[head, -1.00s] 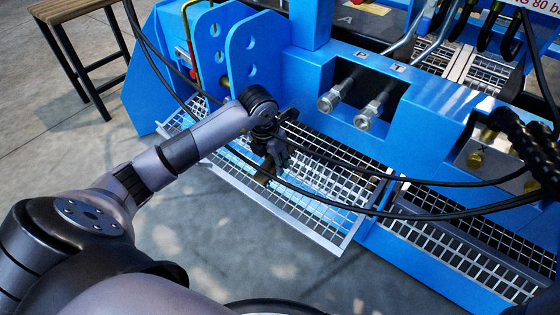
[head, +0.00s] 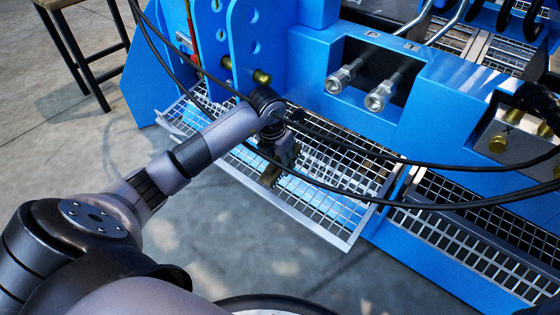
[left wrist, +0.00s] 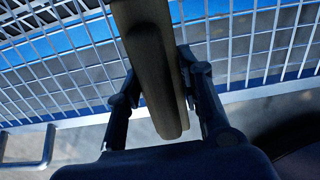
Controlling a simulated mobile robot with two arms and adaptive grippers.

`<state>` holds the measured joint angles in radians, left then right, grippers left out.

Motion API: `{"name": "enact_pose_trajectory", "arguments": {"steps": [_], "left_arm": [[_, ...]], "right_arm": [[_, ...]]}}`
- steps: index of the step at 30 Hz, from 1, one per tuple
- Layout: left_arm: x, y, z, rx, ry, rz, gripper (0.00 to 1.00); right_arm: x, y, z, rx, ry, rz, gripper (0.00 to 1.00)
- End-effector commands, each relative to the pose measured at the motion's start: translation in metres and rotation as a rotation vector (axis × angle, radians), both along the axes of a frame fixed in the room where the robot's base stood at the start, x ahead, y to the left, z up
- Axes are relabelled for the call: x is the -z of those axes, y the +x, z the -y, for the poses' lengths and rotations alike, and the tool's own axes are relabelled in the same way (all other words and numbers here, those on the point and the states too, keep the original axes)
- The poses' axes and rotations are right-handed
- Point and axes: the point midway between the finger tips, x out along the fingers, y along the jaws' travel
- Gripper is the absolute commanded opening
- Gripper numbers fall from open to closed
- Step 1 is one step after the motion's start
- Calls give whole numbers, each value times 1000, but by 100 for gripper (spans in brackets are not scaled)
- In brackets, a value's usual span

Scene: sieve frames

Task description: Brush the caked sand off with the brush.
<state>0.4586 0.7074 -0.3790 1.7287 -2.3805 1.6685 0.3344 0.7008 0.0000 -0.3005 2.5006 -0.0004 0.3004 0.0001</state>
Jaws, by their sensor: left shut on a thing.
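My left gripper (head: 278,156) is over the sieve frame, a silver-rimmed mesh tray (head: 325,237) at the front of the blue machine. It is shut on the brush, whose brown end (head: 270,176) shows below the fingers in the head view. In the left wrist view the brush's dark grey-brown handle (left wrist: 155,70) stands between the two fingers (left wrist: 160,88). I cannot tell whether the bristles touch the mesh. No caked sand can be made out on the visible mesh; my gripper and wrist hide part of it. My right gripper is not in view.
Black hoses (head: 400,208) cross over the sieve frame close to my gripper. Two metal couplings (head: 375,97) stick out of the blue machine (head: 440,105) behind it. A second mesh frame (head: 470,258) lies to the right. A stool (head: 85,50) stands at upper left; the front floor is clear.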

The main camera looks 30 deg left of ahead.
Motion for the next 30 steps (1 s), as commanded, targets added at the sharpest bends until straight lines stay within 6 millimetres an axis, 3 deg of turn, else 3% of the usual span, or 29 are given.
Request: {"name": "enact_pose_trajectory", "arguments": {"steps": [30], "left_arm": [[9,2,0,0,0,0,12]], "right_arm": [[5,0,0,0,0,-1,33]]}}
